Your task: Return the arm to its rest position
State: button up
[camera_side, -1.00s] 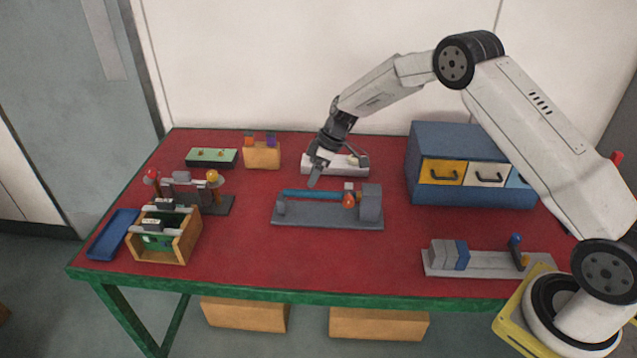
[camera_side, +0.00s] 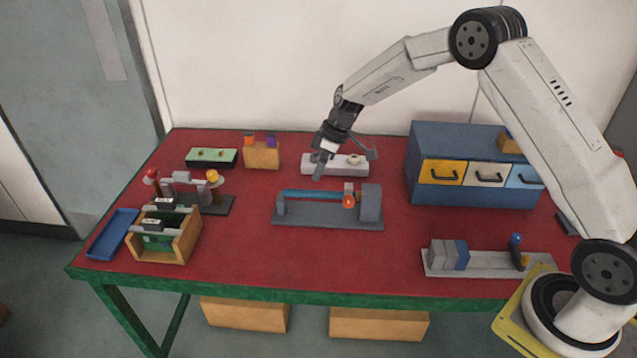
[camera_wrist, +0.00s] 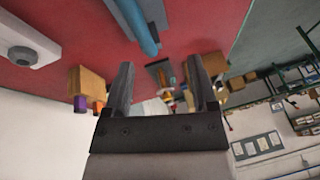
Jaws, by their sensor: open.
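My gripper (camera_side: 342,160) is above the back middle of the red table (camera_side: 240,250), near the white block with a round fitting (camera_side: 350,162). Its jaws are open. In the wrist view my gripper (camera_wrist: 162,88) shows two dark fingers spread apart with nothing held between them. My forearm slopes down to the gripper from the elbow at upper right.
A grey fixture (camera_side: 325,217) with a blue bar lies in front of my gripper. A blue drawer cabinet (camera_side: 440,145) stands to the right. A wooden crate (camera_side: 165,247), a blue tray (camera_side: 110,235) and a clamp fixture (camera_side: 470,260) sit nearer the front edge.

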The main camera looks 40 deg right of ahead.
jog(key=s+r+m+h, duration=0.2)
jog(key=s+m, duration=0.1)
jog(key=s, duration=1.1)
jog(key=s+r+m+t+h, duration=0.1)
jog(key=s+r+m+h, duration=0.1)
jog(key=s, duration=1.1)
jog(key=shift+s+a+r+m, duration=0.35)
jog(key=shift+r+m, duration=0.35)
jog(key=shift+m, duration=0.5)
jog(key=shift+d, duration=0.1)
